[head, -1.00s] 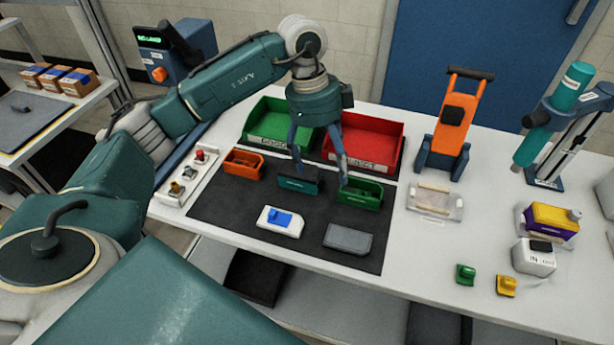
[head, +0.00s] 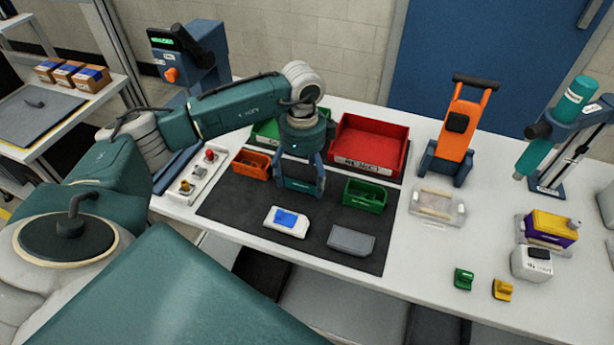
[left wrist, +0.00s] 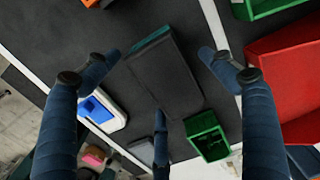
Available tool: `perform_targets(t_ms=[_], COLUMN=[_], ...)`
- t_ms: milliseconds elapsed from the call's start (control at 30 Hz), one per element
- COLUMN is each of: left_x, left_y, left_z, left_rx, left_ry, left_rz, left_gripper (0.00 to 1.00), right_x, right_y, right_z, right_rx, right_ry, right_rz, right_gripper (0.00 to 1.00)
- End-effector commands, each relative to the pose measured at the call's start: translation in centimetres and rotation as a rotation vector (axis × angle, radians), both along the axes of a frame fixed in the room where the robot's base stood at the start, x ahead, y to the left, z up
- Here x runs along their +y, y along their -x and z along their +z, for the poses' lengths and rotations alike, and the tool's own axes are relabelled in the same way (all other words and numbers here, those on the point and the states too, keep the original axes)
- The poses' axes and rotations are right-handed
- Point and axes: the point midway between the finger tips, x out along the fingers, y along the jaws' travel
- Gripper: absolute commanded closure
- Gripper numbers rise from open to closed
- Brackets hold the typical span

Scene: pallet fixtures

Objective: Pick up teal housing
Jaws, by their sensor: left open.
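The teal housing (head: 299,184) is a dark-topped box with a teal side, on the black mat (head: 235,207) between the orange and green bins. My left gripper (head: 299,190) is open above it, its fingers on either side of the housing in the head view. In the left wrist view the housing (left wrist: 168,78) lies tilted between the spread fingers of the left gripper (left wrist: 158,56). I see no clear contact. The arm and gripper partly hide the housing in the head view. My right gripper is out of view.
An orange bin (head: 252,165) and a green bin (head: 365,195) flank the housing. A white-and-blue case (head: 287,222) and a grey block (head: 351,240) lie in front. A red tray (head: 370,147) and a partly hidden green tray (head: 264,131) stand behind.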

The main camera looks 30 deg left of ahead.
Motion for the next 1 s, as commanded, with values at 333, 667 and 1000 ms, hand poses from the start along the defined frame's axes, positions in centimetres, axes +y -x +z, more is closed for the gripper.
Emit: perform_targets(t_ms=[333,667,1000], left_x=[-0.04,-0.05,-0.04], left_y=[0.01,-0.02,-0.08], left_z=[-0.86,-0.77,0.04], left_rx=[0.0,-0.001,-0.002], left_ry=[0.0,0.0,0.001], left_rz=[-0.002,-0.002,-0.001], left_gripper=[0.22,0.7,0.7], right_x=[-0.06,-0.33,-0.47], right_y=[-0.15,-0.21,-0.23], right_z=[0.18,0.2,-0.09], right_rx=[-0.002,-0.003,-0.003], right_ry=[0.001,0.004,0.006], right_rz=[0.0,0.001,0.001], right_gripper=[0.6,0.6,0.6])
